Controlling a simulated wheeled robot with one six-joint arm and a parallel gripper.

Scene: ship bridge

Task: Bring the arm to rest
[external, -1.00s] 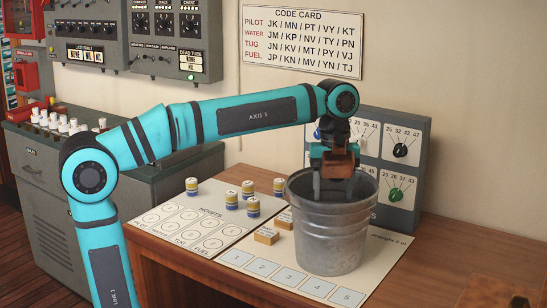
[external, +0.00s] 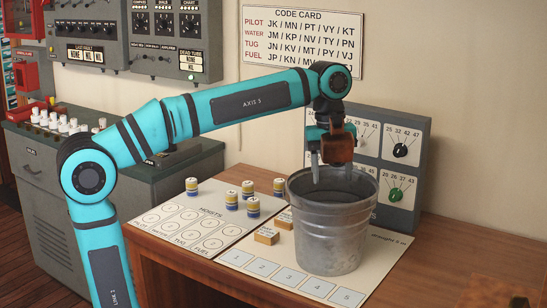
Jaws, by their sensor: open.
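My arm reaches from the left across the desk, its forearm sloping up to the right. My gripper (external: 332,178) hangs pointing down just above the mouth of a grey metal bucket (external: 328,238). Its two fingers are apart and I see nothing between them. The fingertips are at about the height of the bucket's rim. The bucket stands upright on a pale sheet on the desk. What lies inside the bucket is hidden.
Wooden blocks (external: 266,236) lie left of the bucket. Several blue-and-yellow cylinders (external: 248,188) stand on and near the hoists sheet (external: 185,215). A grey dial panel (external: 412,160) stands close behind the bucket. The desk's right side (external: 460,260) is mostly clear.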

